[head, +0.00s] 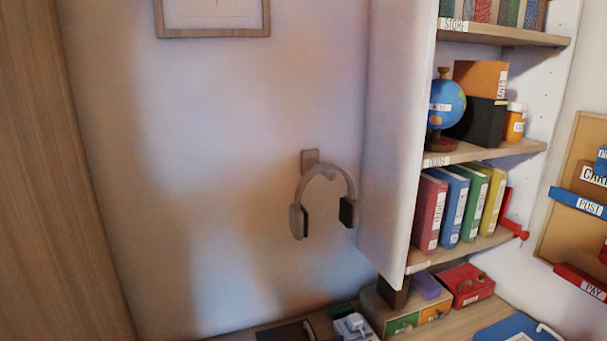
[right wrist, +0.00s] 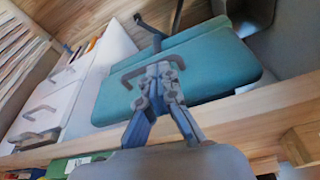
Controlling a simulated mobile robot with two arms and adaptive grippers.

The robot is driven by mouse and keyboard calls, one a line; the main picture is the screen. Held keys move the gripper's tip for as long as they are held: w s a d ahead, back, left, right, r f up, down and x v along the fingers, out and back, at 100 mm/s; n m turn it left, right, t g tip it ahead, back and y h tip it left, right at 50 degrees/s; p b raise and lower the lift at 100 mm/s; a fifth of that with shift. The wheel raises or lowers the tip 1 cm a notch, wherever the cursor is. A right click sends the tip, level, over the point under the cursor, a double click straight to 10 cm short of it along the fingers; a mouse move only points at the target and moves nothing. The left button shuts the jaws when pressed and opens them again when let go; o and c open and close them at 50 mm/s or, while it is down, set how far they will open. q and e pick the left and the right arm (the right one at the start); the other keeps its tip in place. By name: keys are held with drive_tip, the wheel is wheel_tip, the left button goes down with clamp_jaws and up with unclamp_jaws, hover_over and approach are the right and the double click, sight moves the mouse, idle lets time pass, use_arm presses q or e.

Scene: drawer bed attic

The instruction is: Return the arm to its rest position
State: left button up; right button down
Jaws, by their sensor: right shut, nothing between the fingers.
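My right gripper (right wrist: 158,78) shows in the right wrist view with its fingers together and nothing held between them. Its tips overlap a grey bar handle on a teal panel or block (right wrist: 205,75) behind them; I cannot tell whether they touch it. Neither gripper shows in the head view, and my left gripper is not in view.
In the right wrist view a wooden rail (right wrist: 245,108) crosses near the gripper, with white handled fronts (right wrist: 45,112) at left. In the head view are a bookshelf (head: 480,155), headphones (head: 298,222) on a wall hook, and a cluttered desk (head: 465,318).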

drive_tip(key=s+d+f+g, duration=0.1)
drive_tip(key=s+f, duration=0.2)
drive_tip(key=f, duration=0.6)
drive_tip(key=s+f, duration=0.4)
drive_tip(key=f, duration=0.5)
drive_tip(key=s+d+f, duration=0.2)
drive_tip(key=s+f, duration=0.6)
drive_tip(key=s, duration=0.4)
drive_tip(key=shift+s+d+f+g, duration=0.2)
drive_tip(key=shift+s+f+g, duration=0.1)
drive_tip(key=shift+f+g, duration=0.1)
